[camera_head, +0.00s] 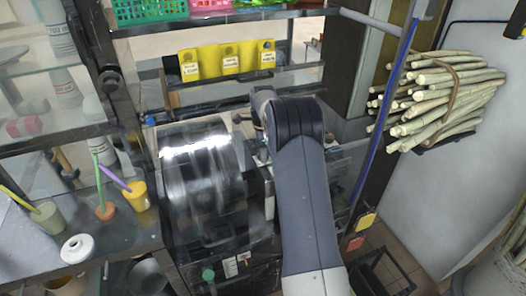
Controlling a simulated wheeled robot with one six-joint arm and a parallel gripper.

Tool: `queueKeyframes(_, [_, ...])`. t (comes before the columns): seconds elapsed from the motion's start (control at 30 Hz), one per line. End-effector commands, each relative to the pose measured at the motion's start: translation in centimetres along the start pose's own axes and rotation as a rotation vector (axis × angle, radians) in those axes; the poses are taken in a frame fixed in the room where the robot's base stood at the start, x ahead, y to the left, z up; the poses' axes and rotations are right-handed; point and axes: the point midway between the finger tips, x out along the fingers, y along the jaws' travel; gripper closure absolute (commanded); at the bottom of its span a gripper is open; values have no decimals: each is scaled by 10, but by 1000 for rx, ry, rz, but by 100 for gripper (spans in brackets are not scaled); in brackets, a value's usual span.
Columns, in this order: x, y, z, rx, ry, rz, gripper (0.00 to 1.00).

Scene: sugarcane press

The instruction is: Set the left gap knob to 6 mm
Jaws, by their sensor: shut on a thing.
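The press (205,185) stands in the middle, with a large shiny roller drum in a dark frame. A small blue knob-like part (149,120) shows at the drum's upper left; I cannot tell whether it is the left gap knob. No gap scale can be read. My arm reaches from the bottom edge up past the press's right side and bends left at the top. Its wrist is by the drum's upper right. My gripper's fingers are hidden behind the arm, and so is whatever is between them.
Yellow signs (228,62) hang above the press. A bundle of cane (440,98) is at the right, behind a blue-edged post. Cups with straws, including a yellow cup (138,196), and a white round jar (77,249) stand on the left counter. A green knob (208,274) is low in front.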

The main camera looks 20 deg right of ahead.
Motion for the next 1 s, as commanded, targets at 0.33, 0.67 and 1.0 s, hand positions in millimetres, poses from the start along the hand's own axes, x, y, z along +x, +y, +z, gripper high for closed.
queueKeyframes(0.33, [0, 0, 0, 1, -1, -1, 44])
queueKeyframes(0.67, [-4, 0, 0, 0, 0, -2, 41])
queueKeyframes(1.0, [-63, -1, 0, 0, -1, -6, 41])
